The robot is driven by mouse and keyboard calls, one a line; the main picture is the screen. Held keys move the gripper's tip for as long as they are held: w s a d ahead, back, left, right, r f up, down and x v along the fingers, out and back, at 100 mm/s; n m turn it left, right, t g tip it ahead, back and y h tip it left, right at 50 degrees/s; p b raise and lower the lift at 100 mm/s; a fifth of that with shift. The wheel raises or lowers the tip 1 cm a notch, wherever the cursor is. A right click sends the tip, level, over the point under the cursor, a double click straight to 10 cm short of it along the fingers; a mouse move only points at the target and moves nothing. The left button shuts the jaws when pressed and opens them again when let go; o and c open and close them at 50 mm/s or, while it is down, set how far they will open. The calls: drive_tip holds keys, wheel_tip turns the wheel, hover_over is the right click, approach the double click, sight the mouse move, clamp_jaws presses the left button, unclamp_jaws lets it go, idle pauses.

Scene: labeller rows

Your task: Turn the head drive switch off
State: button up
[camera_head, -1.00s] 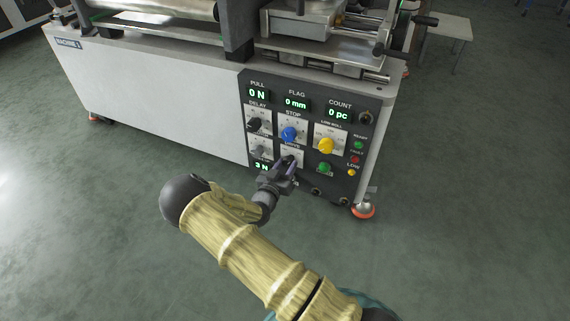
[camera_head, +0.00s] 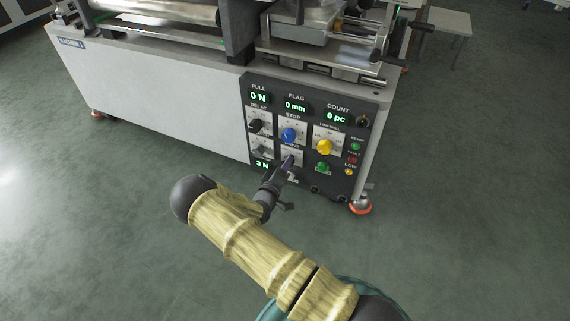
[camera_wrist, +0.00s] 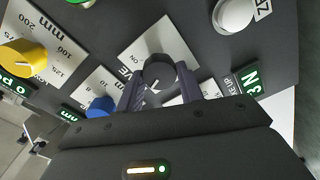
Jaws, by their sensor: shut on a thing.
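The head drive switch is a dark round knob (camera_wrist: 158,70) on a white plate (camera_wrist: 160,40) marked ON in the wrist view. My gripper (camera_wrist: 160,82) has one finger on each side of the knob and is shut on it. In the head view, my gripper (camera_head: 288,163) reaches the lower middle of the control panel (camera_head: 270,85) and hides most of the switch. A short pale mark shows on the knob, but which position it points to is hard to tell.
Displays read 0 N, 0 mm, 0 pc and 3 N. Floor in front is clear.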

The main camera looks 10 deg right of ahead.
drive_tip(key=n, duration=0.5)
drive_tip(key=shift+f, duration=0.15)
drive_tip(key=shift+a, duration=0.1)
idle(0.3)
drive_tip(key=o, duration=1)
drive_tip(key=shift+p, duration=0.3)
drive_tip(key=p+v, duration=0.5)
drive_tip(key=v, duration=1.2)
drive_tip(key=shift+s+p, duration=0.2)
drive_tip(key=shift+p, duration=0.2)
